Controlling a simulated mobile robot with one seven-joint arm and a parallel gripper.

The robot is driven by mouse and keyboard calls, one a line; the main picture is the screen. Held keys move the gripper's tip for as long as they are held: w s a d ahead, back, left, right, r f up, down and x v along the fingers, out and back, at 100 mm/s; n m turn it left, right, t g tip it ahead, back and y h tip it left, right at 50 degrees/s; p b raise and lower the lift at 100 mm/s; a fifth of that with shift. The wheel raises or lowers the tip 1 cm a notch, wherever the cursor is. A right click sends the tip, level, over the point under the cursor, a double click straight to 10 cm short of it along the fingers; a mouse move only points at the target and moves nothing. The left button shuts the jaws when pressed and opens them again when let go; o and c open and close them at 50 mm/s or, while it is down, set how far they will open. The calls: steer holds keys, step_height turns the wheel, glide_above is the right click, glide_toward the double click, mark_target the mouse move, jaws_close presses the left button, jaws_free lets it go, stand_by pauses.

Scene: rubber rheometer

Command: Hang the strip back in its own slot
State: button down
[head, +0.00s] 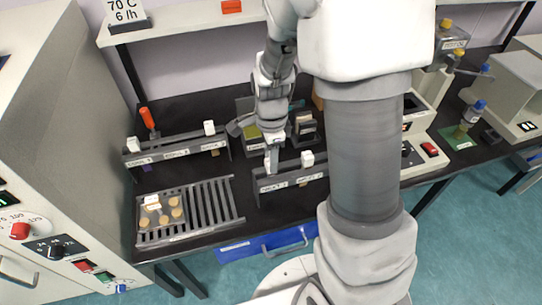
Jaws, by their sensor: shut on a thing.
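My gripper (272,166) points down at the near rack (283,183), a dark bar with white slot labels, in the middle of the head view. It is shut on a small pale piece at the rack's left end, taken to be the strip's top. The strip's body is too small and hidden to make out, and I cannot tell whether it sits in a slot. A white clip (307,158) stands on the same rack to the right. The far rack (178,147) has labels and two white clips, one at its left end (133,144) and one towards its right (209,127).
A slatted grey tray (215,204) with several tan discs lies at the left front. An orange handle (147,117) rises behind the far rack. Small boxes (306,124) stand behind my gripper. My arm hides part of the bench's right side.

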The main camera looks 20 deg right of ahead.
steer(key=shift+f+b, duration=0.3)
steer(key=shift+f, duration=0.25)
steer(key=shift+c, duration=2.3)
jaws_free()
step_height(320, 180, up, 6)
steer(key=p, duration=0.5)
steer(key=shift+r+p, duration=0.15)
steer(key=shift+p, duration=0.2)
steer(key=shift+r, duration=0.25)
steer(key=s+r+n+t, duration=0.2)
steer(key=s+r+n, duration=0.5)
steer(key=r+n, duration=0.2)
steer(key=s+r+n+t, duration=0.3)
steer(key=s+r+n, duration=0.4)
steer(key=r+n, duration=0.2)
step_height(320, 180, up, 3)
steer(key=shift+f+t, duration=0.2)
steer(key=shift+t, duration=0.1)
